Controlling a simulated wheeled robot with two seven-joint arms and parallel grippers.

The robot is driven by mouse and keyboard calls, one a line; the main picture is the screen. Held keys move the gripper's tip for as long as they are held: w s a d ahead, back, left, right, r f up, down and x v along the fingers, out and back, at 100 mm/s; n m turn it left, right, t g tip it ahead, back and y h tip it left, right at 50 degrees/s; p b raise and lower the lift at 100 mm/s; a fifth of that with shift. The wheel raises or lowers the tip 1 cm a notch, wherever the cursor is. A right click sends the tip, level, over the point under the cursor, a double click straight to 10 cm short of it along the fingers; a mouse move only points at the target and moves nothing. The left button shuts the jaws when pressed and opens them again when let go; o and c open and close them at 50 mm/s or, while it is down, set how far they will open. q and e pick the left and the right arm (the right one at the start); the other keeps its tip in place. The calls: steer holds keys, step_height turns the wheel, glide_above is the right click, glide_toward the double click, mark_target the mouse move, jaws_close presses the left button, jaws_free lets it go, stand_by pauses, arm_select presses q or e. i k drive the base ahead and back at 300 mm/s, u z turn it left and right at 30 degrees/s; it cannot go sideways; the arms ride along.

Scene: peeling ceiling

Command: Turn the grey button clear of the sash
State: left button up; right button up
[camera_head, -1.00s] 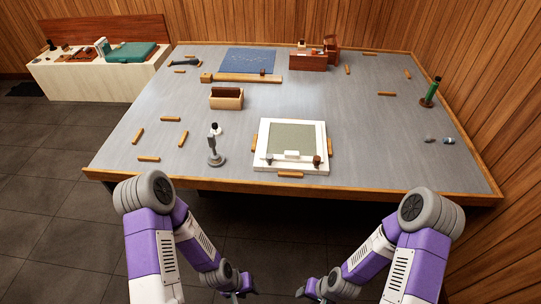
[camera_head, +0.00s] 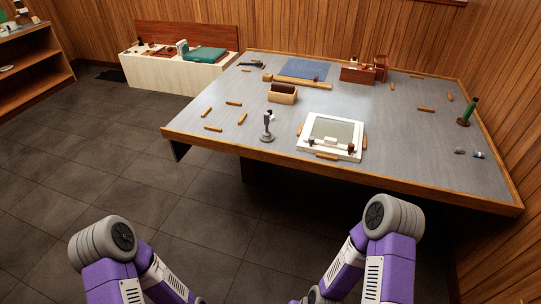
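A white frame (camera_head: 301,142) with a grey-green panel (camera_head: 338,130), which looks like the sash unit, lies near the front edge of the table. A small grey knob, likely the grey button (camera_head: 311,143), sits at its lower left. A brown knob (camera_head: 351,148) sits at its lower right. A small white block (camera_head: 331,144) lies between them. The grey button's exact turn and overlap with the sash are too small to tell. My two arms come up from the bottom edge, well short of the table. Both grippers are cut off below the picture.
The big grey table (camera_head: 400,150) has a wooden rim. A grey stand (camera_head: 267,127) and a wooden box (camera_head: 282,93) are left of the frame. Small wooden bars lie around. A green bottle-like thing (camera_head: 468,111) stands at right. Open floor (camera_head: 110,165) lies left.

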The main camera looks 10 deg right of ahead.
mark_target(311, 140)
steer(key=z, duration=1.05)
steer(key=i, duration=1)
steer(key=u, duration=0.1)
